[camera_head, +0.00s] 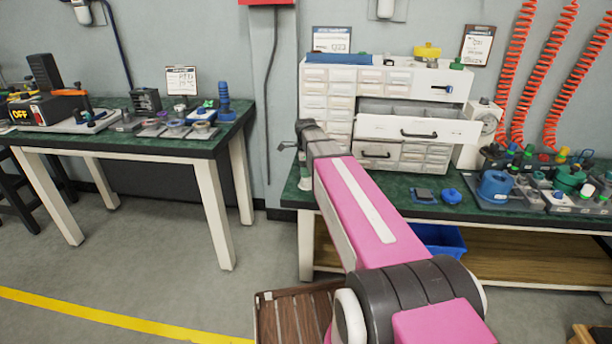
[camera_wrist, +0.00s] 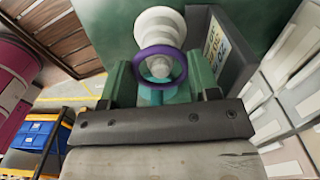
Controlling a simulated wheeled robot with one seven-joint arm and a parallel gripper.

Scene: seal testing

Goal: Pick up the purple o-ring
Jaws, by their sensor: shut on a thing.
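The purple o-ring (camera_wrist: 139,62) shows in the middle of the wrist view. It appears as an upright loop around or in front of a white rounded post (camera_wrist: 158,22); I cannot tell whether it is clear of the post. My gripper (camera_wrist: 158,85) is shut on the o-ring at its lower side, with a teal part showing just below the ring. The exact finger contact is hard to see. In the head view my pink arm reaches toward the left end of the right bench (camera_head: 420,208), and the o-ring cannot be made out there.
A white drawer cabinet (camera_head: 328,105) stands close by, with one drawer (camera_head: 405,128) pulled out. A card in a dark holder (camera_wrist: 216,50) is right of the post. Blue and green parts crowd the bench's right side. Another bench (camera_head: 180,146) stands left, with open floor between.

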